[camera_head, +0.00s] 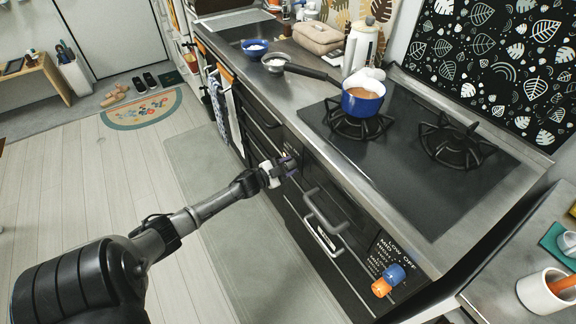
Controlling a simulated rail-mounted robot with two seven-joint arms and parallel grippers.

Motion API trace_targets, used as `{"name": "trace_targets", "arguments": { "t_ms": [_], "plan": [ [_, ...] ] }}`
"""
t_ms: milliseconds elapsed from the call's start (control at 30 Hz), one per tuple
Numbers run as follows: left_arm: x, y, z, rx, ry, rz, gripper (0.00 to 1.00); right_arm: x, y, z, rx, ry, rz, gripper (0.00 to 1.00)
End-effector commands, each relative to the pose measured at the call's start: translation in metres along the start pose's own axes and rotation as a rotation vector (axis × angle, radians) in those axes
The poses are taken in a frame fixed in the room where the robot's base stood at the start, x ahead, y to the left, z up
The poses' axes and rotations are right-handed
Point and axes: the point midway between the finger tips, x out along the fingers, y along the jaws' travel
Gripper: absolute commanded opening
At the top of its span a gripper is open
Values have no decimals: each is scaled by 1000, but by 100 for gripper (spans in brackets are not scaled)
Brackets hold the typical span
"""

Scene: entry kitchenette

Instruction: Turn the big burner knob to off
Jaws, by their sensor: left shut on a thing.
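My left gripper (286,167) reaches in from the left to the left end of the stove's front panel. It is shut on a knob there, which the fingers mostly hide. I cannot read the knob's setting. A blue knob (394,273) and an orange knob (380,288) sit at the right end of the front panel, beside printed labels including LOW and OFF. The stove top (400,165) carries a blue pot (362,106) with brown contents on the rear-left burner; the other burner (455,142) is bare. My right gripper is not in view.
Oven handles (322,210) stick out just right of my left gripper. A towel (225,112) hangs to its left. A pan (275,64), a blue bowl (255,47) and a white jug (362,45) stand on the counter. The floor before the stove is clear.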

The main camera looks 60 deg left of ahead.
Motion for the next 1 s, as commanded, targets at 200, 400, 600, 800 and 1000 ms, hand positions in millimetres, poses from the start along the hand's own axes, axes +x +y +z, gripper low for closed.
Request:
{"name": "trace_targets", "arguments": {
  "t_ms": [200, 400, 600, 800, 1000],
  "plan": [
    [0, 0, 0, 89, 0, 0, 19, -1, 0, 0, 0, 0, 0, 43],
    [0, 0, 0, 127, 0, 0, 19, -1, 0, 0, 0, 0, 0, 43],
    [0, 0, 0, 138, 0, 0, 19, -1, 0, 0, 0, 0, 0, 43],
    [0, 0, 0, 138, 0, 0, 19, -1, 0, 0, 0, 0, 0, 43],
    [0, 0, 0, 137, 0, 0, 59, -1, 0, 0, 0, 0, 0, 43]
  ]
}}
